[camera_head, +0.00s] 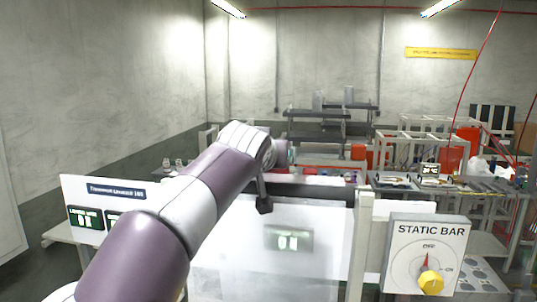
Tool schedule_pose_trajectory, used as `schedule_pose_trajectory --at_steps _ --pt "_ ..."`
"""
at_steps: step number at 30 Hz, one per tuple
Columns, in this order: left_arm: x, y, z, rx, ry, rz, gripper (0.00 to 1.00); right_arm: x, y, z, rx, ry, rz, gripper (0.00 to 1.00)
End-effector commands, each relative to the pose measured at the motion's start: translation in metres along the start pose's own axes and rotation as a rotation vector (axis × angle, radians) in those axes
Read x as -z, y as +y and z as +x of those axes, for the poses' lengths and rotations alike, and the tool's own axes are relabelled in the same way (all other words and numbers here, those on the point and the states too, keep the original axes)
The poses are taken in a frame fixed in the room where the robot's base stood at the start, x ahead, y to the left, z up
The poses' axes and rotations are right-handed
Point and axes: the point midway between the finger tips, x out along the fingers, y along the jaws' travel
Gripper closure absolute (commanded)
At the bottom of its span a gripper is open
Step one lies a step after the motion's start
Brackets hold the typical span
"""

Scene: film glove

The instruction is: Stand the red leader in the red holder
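My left arm, purple and white, comes in from the lower left. My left gripper (264,202) shows as a small dark part hanging below the arm's end, in front of a pale translucent panel. It is too small and too hidden by the wrist to tell whether it is open or shut, or holds anything. My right gripper is not in view. I cannot make out the red leader or the red holder. Small red items stand on the benches behind, too far off to identify.
A translucent panel (235,255) with a pale post (361,245) stands in front. A "STATIC BAR" box (427,258) with a yellow knob (431,282) is at right. A sign with green displays (85,218) is at left. Cluttered benches (450,188) and shelves (330,125) fill the back.

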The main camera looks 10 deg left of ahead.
Motion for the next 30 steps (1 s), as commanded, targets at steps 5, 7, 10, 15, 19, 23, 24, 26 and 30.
schedule_pose_trajectory --at_steps 5,7,10,15,19,23,24,26,30 --pt "0.006 0.000 -0.003 -0.002 0.018 -0.001 0.46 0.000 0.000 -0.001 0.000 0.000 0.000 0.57" --pt "0.006 0.000 -0.003 -0.002 0.018 -0.001 0.46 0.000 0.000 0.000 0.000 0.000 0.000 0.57" --pt "0.004 0.000 -0.003 -0.002 0.019 -0.001 0.46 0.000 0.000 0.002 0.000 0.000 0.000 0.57" --pt "-0.002 0.000 -0.001 -0.002 0.018 -0.001 0.46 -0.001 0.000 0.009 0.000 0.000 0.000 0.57" --pt "-0.003 0.000 0.000 -0.001 0.013 -0.001 0.46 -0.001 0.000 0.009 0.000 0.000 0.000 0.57" --pt "-0.004 0.000 0.001 -0.001 0.009 -0.001 0.19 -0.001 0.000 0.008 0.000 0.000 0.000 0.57" --pt "-0.005 0.000 0.001 -0.001 0.008 -0.001 0.32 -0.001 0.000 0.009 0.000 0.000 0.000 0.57" --pt "-0.005 0.000 0.002 -0.001 0.007 -0.001 0.51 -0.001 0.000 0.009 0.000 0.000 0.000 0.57" --pt "-0.006 0.000 0.002 -0.001 0.005 -0.001 0.70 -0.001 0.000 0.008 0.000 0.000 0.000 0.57"
